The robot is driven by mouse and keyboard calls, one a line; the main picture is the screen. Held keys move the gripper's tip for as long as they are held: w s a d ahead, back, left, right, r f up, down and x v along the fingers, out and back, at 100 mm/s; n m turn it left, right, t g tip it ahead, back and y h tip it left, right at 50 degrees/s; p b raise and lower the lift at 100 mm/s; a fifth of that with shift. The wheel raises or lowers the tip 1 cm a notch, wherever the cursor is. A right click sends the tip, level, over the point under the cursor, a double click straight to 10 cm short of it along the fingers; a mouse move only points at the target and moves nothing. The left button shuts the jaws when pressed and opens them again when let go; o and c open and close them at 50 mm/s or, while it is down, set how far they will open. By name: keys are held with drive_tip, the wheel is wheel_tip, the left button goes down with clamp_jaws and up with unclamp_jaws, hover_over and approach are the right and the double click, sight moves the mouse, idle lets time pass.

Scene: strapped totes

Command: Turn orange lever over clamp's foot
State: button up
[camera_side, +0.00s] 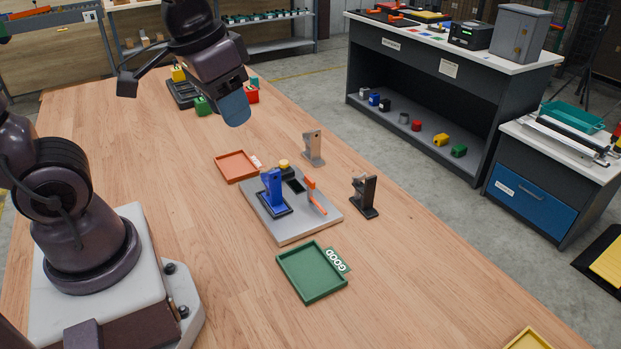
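The orange lever (317,200) sits on the right part of a light grey fixture plate (287,230), its long arm pointing toward the plate's front right edge. A blue clamp (272,184) stands upright on the same plate, left of the lever, with a dark flat foot (284,210). The lever lies apart from this foot, beside a dark square recess (297,186). My gripper (236,108) hangs high above the table, up and left of the plate, touching none of these. Its blue-grey fingertip is seen side-on, so its opening is unclear.
A grey clamp (313,148) and a black clamp (364,195) stand on the table behind and right of the plate. A red-orange tray (237,166) and a green tray (312,273) marked GOOD flank it. Red and green blocks lie farther back.

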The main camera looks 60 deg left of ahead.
drive_tip(key=w+a+f+n+g, duration=0.2)
drive_tip(key=w+a+f+n, duration=0.25)
drive_tip(key=w, duration=0.25)
drive_tip(key=n+g, duration=0.1)
drive_tip(key=n, duration=1.2)
approach(310, 179)
drive_tip(key=shift+m, duration=0.25)
wheel_tip(310, 179, down, 9)
drive_tip(key=shift+w+a+f, duration=0.1)
drive_tip(key=shift+a+f, duration=0.1)
clamp_jaws()
